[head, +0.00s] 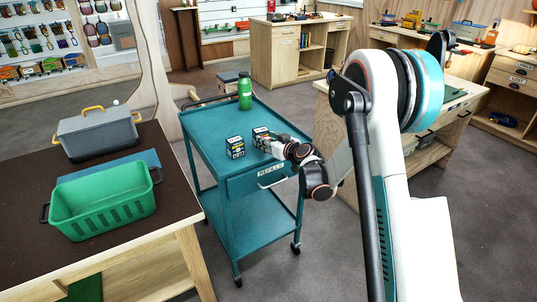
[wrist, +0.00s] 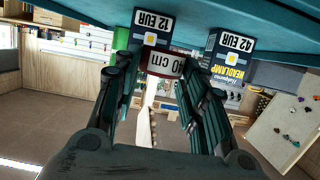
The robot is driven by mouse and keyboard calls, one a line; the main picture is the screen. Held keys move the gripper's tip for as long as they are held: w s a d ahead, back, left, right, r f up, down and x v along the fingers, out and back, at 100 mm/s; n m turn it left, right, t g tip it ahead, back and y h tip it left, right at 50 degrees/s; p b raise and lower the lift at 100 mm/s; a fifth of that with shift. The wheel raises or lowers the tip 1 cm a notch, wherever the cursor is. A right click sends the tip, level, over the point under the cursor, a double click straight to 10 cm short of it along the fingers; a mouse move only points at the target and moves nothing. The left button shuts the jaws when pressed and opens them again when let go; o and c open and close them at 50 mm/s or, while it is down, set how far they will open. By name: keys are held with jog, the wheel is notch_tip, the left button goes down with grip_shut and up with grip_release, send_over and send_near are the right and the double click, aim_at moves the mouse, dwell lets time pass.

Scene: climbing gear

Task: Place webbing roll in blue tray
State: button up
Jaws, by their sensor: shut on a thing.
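A small dark-red piece with a white "cm" label (wrist: 164,64), which looks like the webbing roll, sits between the fingertips in the wrist view. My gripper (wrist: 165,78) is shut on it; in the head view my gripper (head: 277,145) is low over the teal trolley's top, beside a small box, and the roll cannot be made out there. Whether the roll still touches the trolley cannot be told. A flat blue piece (head: 128,163), possibly the blue tray, lies on the dark table at left, partly hidden behind a green basket (head: 105,205).
Two small boxes, one marked 42 EUR (wrist: 230,58) and one 12 EUR (wrist: 151,24), stand close to my fingers. A green bottle (head: 244,92) stands farther back on the trolley (head: 212,115). A grey bin (head: 97,135) stands behind the flat blue piece.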

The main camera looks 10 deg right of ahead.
aim_at(269, 158)
notch_tip(269, 158, down, 4)
jog(key=shift+f+b, duration=0.25)
jog(key=shift+b, duration=0.6)
jog(key=shift+r, duration=0.15)
jog(key=o, duration=1.1)
